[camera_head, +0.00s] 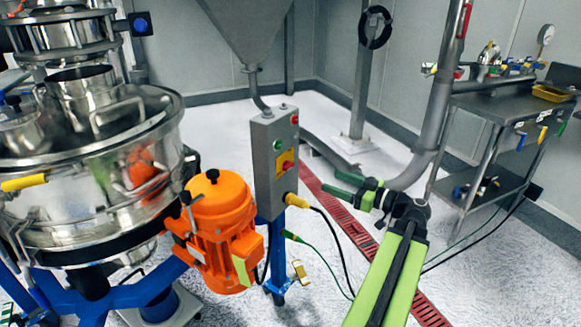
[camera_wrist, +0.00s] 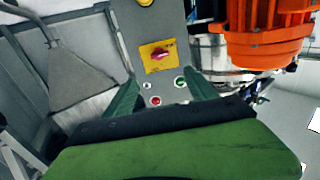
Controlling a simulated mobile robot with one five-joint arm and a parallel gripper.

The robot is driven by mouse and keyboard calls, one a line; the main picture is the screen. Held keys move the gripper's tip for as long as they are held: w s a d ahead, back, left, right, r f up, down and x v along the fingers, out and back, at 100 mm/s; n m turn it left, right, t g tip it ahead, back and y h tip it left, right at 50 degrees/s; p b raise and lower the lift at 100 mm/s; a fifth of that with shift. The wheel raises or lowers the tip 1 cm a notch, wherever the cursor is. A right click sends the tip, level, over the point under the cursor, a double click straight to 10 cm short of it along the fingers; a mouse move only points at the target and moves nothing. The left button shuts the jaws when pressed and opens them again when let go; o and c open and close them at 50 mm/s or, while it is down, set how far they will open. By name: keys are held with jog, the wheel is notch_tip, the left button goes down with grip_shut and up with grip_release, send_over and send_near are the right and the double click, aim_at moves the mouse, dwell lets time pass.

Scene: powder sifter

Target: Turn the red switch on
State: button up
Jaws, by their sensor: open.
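The red switch (camera_head: 287,161) is a rotary knob on a yellow plate, on the front of a grey control box (camera_head: 265,170). In the wrist view, the red switch (camera_wrist: 158,53) shows on its yellow plate, beyond the fingertips. I cannot tell its on or off position. My gripper (camera_head: 329,180) has green fingers and is to the right of the box, pointing toward it. In the wrist view, my gripper (camera_wrist: 160,78) is open and empty, its fingers spread apart. It appears apart from the switch.
A green button (camera_head: 278,145) and a red button (camera_head: 294,120) are on the same box. An orange motor (camera_head: 215,225) and a steel sifter (camera_head: 95,190) stand to its left. A yellow cable connector (camera_head: 297,201) juts out below. A metal table (camera_head: 480,105) stands at right.

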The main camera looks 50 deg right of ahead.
aim_at(291, 166)
jog(key=w+a, duration=0.1)
jog(key=w, duration=0.9)
jog(key=w+a, duration=0.1)
jog(key=w, duration=0.4)
jog(key=shift+a, duration=0.35)
jog(key=c, duration=1.4)
